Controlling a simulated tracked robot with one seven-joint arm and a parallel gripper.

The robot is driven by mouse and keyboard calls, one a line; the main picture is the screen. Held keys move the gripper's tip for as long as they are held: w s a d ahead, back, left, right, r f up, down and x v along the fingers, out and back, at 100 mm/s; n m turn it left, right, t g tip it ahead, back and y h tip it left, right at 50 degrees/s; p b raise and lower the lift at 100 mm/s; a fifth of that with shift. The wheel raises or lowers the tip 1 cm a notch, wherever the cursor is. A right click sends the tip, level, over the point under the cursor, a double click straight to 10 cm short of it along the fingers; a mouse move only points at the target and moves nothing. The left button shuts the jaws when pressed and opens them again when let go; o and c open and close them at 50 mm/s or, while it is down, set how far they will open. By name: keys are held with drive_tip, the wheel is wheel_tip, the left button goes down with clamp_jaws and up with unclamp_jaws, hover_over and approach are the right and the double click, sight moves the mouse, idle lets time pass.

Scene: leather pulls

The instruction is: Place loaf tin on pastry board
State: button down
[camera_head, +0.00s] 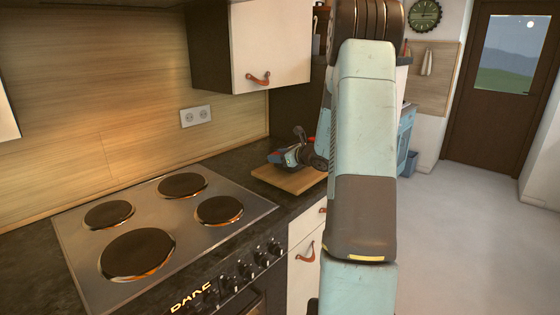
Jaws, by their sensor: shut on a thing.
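The pastry board (290,184) is a light wooden board on the dark counter, to the right of the stove. My gripper (292,157) is low over the board, small and partly hidden behind my arm. It is shut on a small dark blue-grey thing (276,158) that appears to be the loaf tin. This thing is over the back left part of the board. I cannot tell whether it touches the wood or is held just above it. My arm covers the right end of the board.
A stove (165,235) with several burners and front knobs fills the counter on the left. A white wall cabinet (268,45) with a leather pull hangs above the counter. A drawer and cupboard front (305,250) are below the board. Open floor (460,235) lies to the right.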

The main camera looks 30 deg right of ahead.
drive_tip(key=shift+f, duration=0.75)
drive_tip(key=c, duration=0.6)
unclamp_jaws()
drive_tip(key=shift+o, duration=0.2)
drive_tip(key=shift+s, duration=0.1)
